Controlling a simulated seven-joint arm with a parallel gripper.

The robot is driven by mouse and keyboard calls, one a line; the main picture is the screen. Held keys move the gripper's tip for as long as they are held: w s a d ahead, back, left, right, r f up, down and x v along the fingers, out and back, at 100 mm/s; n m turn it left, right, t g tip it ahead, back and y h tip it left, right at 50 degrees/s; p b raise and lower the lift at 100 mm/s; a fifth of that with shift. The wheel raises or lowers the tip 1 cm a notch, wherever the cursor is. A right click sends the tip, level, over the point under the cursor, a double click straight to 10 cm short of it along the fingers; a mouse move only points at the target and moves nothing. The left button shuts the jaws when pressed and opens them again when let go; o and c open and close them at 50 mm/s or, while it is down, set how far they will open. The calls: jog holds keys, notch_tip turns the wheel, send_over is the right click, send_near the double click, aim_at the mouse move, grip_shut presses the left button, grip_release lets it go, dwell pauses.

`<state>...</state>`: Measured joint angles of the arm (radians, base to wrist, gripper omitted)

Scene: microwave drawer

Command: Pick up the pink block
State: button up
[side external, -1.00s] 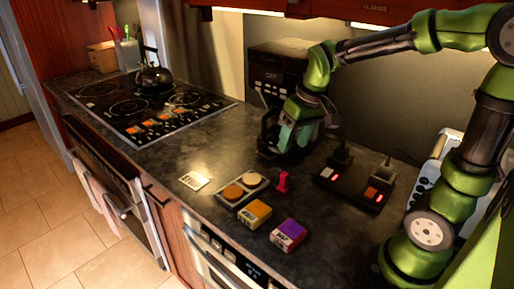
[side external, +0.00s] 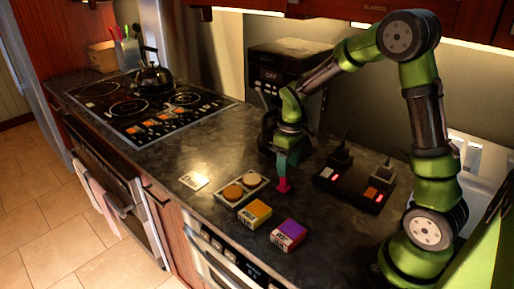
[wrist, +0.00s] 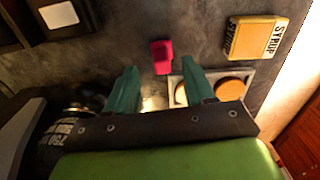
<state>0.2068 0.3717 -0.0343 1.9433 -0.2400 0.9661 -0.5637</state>
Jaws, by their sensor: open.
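The small pink block (side external: 283,186) stands on the dark counter, right of the tray with round tan pieces. It also shows in the wrist view (wrist: 161,57), upper middle. My gripper (side external: 286,172) points down right at the block, and its teal fingers partly cover it in the side view. In the wrist view my gripper (wrist: 160,73) is open, with its two fingers apart and nothing between them held.
The tray (side external: 226,201) sits close left of the block. A yellow syrup box (side external: 254,214) and a purple box (side external: 288,235) lie in front. A black switch unit (side external: 350,190) stands to the right, a coffee machine (side external: 275,75) behind. The counter's left middle is mostly clear.

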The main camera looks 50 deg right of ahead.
aim_at(285, 180)
jog(key=f, duration=0.6)
jog(key=shift+w+a+f, duration=0.1)
jog(key=shift+w+f, duration=0.1)
jog(key=shift+w, duration=0.1)
jog(key=c, duration=0.9)
jog(key=shift+r, duration=0.1)
